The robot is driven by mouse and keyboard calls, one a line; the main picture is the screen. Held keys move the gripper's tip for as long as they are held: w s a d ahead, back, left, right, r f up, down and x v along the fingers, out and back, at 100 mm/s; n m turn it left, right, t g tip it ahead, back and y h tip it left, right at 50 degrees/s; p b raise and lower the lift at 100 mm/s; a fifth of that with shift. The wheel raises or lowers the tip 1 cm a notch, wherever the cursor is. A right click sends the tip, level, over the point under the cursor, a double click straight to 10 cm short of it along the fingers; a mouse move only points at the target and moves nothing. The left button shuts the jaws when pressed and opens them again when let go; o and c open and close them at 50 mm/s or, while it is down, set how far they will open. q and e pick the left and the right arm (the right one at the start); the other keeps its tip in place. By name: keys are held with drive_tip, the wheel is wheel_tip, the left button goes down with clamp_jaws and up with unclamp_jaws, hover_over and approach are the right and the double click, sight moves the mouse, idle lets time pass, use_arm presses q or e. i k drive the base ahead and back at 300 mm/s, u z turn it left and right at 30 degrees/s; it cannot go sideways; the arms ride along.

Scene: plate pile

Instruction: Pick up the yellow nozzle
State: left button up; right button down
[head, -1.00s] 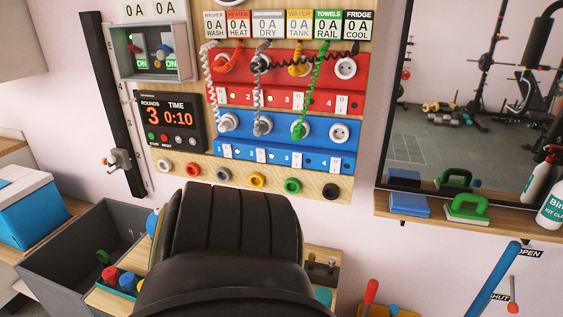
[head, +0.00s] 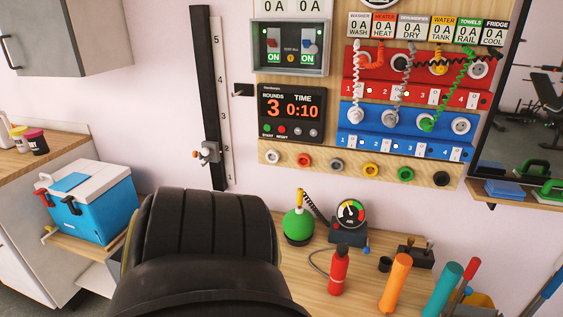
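I cannot tell for certain which thing is the yellow nozzle. A small yellow tip stands on top of a green bulb-shaped pump (head: 299,226) on the wooden bench, with a black coiled hose beside it. A yellow ring (head: 371,171) sits in a row of coloured rings on the wall panel. Neither of my grippers is in view.
The wooden bench (head: 310,283) also holds a dial gauge (head: 350,214), a red bottle (head: 338,271), an orange cylinder (head: 396,284) and a teal cylinder (head: 442,288). A blue and white cooler (head: 100,212) stands left. The lower left foreground is blocked from view.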

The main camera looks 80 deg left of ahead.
sight(300, 192)
drive_tip(key=u, duration=1.4)
